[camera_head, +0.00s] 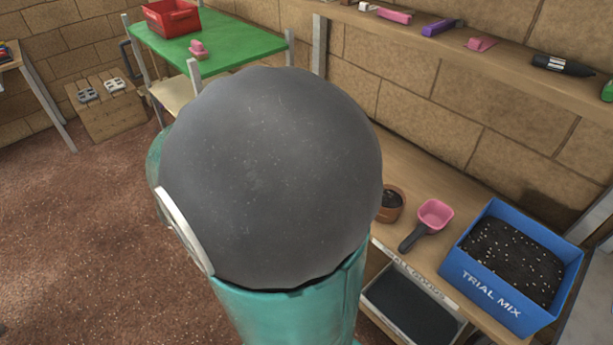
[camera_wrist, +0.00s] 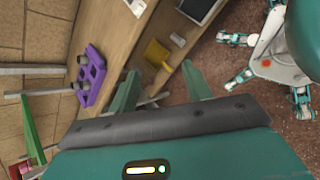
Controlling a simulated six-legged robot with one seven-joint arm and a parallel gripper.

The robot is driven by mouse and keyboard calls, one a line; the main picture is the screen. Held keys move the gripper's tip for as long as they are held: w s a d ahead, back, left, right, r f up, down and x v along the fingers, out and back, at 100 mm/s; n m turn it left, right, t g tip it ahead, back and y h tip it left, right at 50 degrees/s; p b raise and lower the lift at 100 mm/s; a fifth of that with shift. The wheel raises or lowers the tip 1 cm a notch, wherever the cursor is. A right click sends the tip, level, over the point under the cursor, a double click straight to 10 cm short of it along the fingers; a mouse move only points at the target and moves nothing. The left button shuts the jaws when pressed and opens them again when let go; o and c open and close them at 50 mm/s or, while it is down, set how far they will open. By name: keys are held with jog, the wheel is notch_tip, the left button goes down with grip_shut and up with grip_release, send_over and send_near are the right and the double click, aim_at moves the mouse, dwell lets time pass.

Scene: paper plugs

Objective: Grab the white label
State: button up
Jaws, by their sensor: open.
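In the wrist view, my gripper (camera_wrist: 160,70) is open, its two green fingers spread wide with nothing between them. Another white piece (camera_wrist: 136,6) is at the top edge, on the wooden bench. Either may be the white label; I cannot tell which. In the head view, my own arm hides the middle, and my gripper is not seen. A pale lettered strip (camera_head: 421,276) runs along the bench's front edge there.
A purple holder with grey plugs (camera_wrist: 92,76) sits on the bench, left of the fingers. In the head view, a blue TRIAL MIX box (camera_head: 515,265), a pink scoop (camera_head: 434,214) and a brown pot (camera_head: 391,204) stand on the bench. The reddish floor at left is open.

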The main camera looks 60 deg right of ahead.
jog(key=shift+s+d+f+n+g+h, duration=0.6)
jog(key=shift+s+d+f+n, duration=0.65)
jog(key=shift+s+d+f, duration=1.75)
jog(key=shift+s+d+f+n+g+h, duration=0.55)
jog(key=shift+s+d+f+n, duration=0.95)
jog(key=shift+d, duration=2.85)
jog(key=shift+s+d+f+n+g+h, duration=0.35)
jog(key=shift+s+d+f+n+h, duration=0.5)
jog(key=shift+s+d+f, duration=2.15)
jog(key=shift+w+d+r, duration=0.2)
jog(key=shift+w+d, duration=0.15)
jog(key=shift+w, duration=0.25)
jog(key=shift+w+d+r, duration=0.15)
jog(key=shift+w+d, duration=0.2)
jog(key=shift+w, duration=0.2)
jog(key=c, duration=1)
